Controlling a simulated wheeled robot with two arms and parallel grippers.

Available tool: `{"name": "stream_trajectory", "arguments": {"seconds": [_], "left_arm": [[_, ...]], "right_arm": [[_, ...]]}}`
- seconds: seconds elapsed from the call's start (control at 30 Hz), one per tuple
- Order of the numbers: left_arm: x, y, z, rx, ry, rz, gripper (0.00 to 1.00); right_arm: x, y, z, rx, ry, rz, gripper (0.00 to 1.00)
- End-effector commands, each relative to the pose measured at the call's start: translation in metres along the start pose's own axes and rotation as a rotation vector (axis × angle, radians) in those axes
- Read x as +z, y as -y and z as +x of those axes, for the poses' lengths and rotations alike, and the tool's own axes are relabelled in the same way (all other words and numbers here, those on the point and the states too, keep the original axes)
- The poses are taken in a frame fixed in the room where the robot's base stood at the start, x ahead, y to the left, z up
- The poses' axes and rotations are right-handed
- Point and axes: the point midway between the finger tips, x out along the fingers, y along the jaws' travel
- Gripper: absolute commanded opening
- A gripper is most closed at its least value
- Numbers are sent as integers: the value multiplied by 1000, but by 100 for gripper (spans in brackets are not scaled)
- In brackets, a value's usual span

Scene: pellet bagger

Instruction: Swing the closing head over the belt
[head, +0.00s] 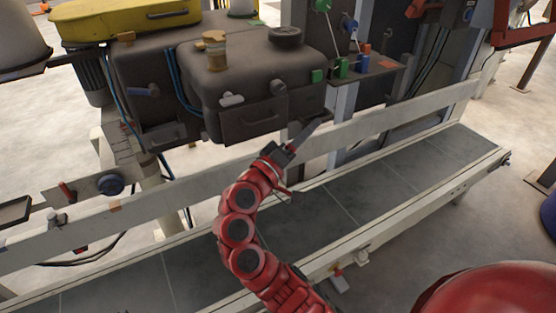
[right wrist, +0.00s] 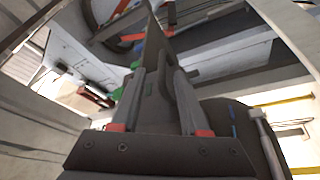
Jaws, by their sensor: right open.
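The closing head (head: 244,92) looks to be the bulky dark grey housing in the upper middle of the head view. It hangs beside and behind the belt (head: 395,178), a grey conveyor running from lower left to right. My right gripper (head: 304,134) is at the housing's lower right corner, above the belt's back rail. In the right wrist view its fingers (right wrist: 158,95) stand apart, with a dark flat plate (right wrist: 153,62) between or just beyond them. Whether the fingers touch the plate is unclear. My left gripper is not in view.
A pale guard rail (head: 390,122) runs along the belt's back edge. A post with a bracket carrying green, blue and red parts (head: 362,67) stands right of the housing. A yellow cover (head: 125,18) is at upper left. The visible belt surface is bare.

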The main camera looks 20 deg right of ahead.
Motion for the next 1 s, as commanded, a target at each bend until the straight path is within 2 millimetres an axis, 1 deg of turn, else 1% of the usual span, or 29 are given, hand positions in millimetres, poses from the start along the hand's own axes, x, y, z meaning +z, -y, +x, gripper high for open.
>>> {"name": "stream_trajectory", "arguments": {"seconds": [0.03, 0.3, 0.4, 0.5, 0.6, 0.7, 1.0], "left_arm": [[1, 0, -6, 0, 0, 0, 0], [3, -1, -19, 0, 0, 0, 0], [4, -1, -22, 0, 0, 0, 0], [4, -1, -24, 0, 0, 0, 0], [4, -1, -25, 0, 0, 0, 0], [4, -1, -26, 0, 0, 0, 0], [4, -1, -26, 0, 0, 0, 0]], "right_arm": [[-1, 4, -16, -3, -8, 0, 45], [-1, 2, -88, -3, -8, 4, 45], [-1, 2, -109, -3, -6, 3, 45], [-1, 1, -125, -4, -5, 3, 45], [-1, 1, -135, -2, -5, 2, 45], [0, 0, -140, -2, -2, 2, 45], [0, 0, -141, -1, -1, 2, 45]]}}
